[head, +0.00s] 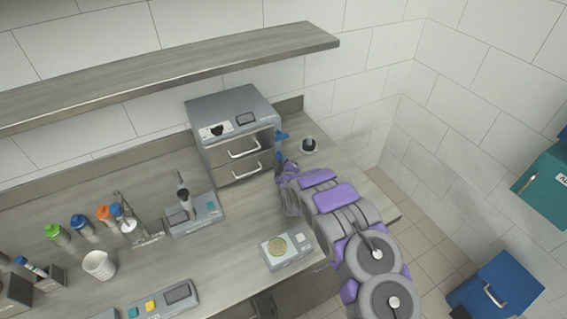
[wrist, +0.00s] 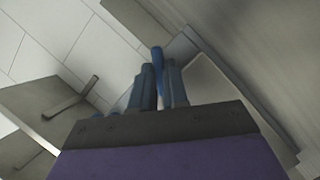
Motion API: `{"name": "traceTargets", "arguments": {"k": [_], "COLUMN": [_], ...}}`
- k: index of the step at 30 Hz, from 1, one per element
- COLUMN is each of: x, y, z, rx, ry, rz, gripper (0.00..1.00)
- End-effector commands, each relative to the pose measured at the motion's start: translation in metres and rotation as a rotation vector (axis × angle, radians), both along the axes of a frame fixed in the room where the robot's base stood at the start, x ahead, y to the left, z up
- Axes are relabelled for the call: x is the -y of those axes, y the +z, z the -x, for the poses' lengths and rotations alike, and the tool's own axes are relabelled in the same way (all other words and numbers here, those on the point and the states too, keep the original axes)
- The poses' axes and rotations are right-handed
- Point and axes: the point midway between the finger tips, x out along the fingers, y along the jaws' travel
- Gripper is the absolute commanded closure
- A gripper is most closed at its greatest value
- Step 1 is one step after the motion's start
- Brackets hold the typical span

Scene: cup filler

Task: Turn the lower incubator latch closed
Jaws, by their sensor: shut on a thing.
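The grey incubator (head: 228,108) stands on the bench against the wall, with two front panels that each have a bar handle. A blue upper latch (head: 281,135) sticks out at its right side. The lower latch is below it, mostly hidden by my gripper in the head view. My gripper (head: 283,166) is at the incubator's lower right front edge. In the wrist view the blue lower latch (wrist: 157,58) stands between the two dark blue fingers (wrist: 161,84), and the gripper is shut on it. The latch's exact angle is hard to tell.
A small round-based device (head: 309,146) stands right of the incubator. A scale (head: 286,249) with a round dish sits in front. A shelf (head: 170,65) hangs above. The bench between incubator and scale is clear.

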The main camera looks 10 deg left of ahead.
Motion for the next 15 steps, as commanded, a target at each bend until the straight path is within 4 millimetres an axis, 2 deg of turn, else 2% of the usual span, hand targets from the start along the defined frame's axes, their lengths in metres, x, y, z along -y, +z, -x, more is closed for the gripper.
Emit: {"name": "traceTargets", "arguments": {"k": [15], "x": [-0.0070], "y": [-0.0055], "z": [0.0018], "rx": [0.195], "ry": [0.009], "rz": [0.276], "gripper": [1.00]}}
